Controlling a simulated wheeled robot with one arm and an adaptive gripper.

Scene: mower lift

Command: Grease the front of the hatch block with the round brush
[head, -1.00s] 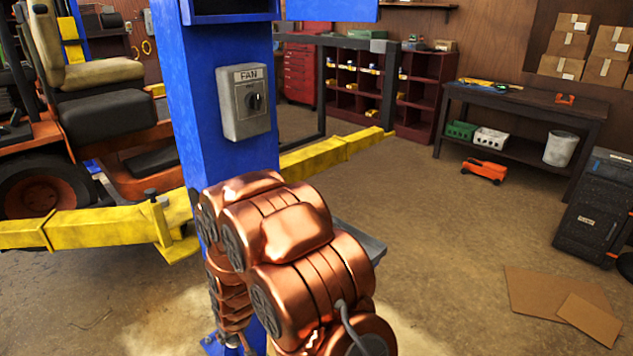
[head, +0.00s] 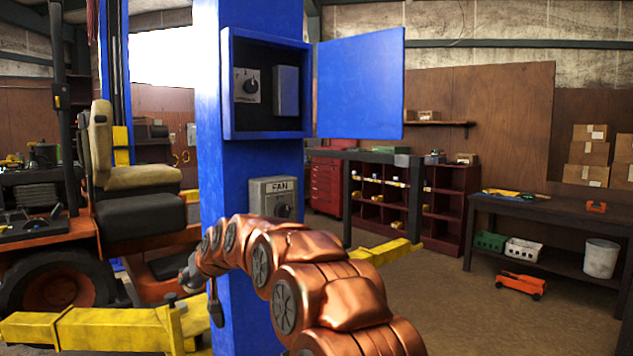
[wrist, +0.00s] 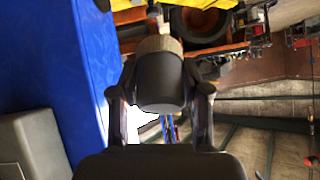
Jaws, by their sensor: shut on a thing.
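The hatch block looks to be the plain grey block (head: 286,91) inside the open blue hatch box (head: 228,85) on the blue column; its front faces outward, uncovered. The hatch door (head: 360,85) stands open to the right. In the wrist view my gripper (wrist: 160,92) is shut on the round brush (wrist: 160,85), a dark cylinder with a tan bristle end (wrist: 160,43) pointing away from the palm. In the head view my gripper (head: 192,275) is at the column's left edge, below the hatch box; the brush cannot be made out there.
A grey FAN switch box (head: 272,196) is on the column below, partly behind my arm. A yellow lift arm (head: 90,328) and an orange mower (head: 60,270) stand left. Open floor lies right.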

